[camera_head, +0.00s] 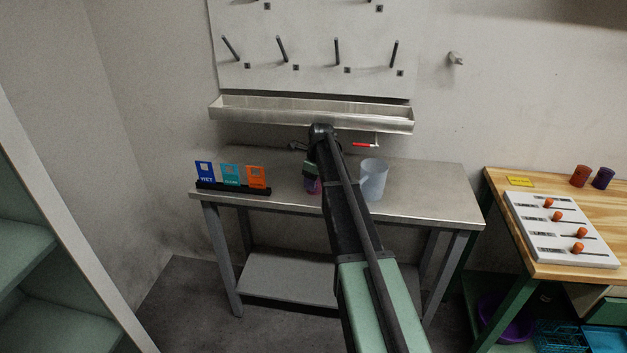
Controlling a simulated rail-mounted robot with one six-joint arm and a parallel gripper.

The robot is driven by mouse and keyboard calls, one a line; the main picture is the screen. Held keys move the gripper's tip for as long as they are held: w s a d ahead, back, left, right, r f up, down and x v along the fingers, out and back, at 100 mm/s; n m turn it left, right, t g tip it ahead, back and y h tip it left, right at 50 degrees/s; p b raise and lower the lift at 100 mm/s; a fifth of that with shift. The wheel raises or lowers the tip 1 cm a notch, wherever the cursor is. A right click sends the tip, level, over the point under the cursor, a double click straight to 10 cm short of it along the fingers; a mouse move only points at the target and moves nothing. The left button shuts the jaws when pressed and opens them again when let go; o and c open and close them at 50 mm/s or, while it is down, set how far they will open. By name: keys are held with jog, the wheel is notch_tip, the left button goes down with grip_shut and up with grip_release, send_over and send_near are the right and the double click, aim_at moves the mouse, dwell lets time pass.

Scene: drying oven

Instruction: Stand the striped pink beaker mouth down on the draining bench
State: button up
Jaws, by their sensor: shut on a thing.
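My gripper (310,170) is over the metal bench (430,197), left of its middle, largely hidden behind my own arm. It is shut on a small pink-purple thing (313,186), which seems to be the pink beaker. Only a sliver of it shows beside the arm. Its stripes, its mouth direction and whether it touches the bench top cannot be told.
A pale translucent beaker (374,179) stands on the bench just right of my arm. A rack with blue, teal and orange cards (232,176) is at the bench's left. A metal trough (270,108) and pegboard (310,50) are behind. The bench's right end is clear.

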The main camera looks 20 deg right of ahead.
jog(key=shift+f, duration=0.15)
jog(key=o, duration=1)
jog(key=r+p, duration=0.3)
jog(key=s+r+p, duration=0.1)
jog(key=r+p, duration=0.3)
jog(key=d+r+p, duration=0.1)
jog(key=r+p, duration=0.2)
jog(key=r, duration=0.1)
jog(key=shift+s+p, duration=0.15)
jog(key=shift+p, duration=0.25)
jog(key=shift+f, duration=0.2)
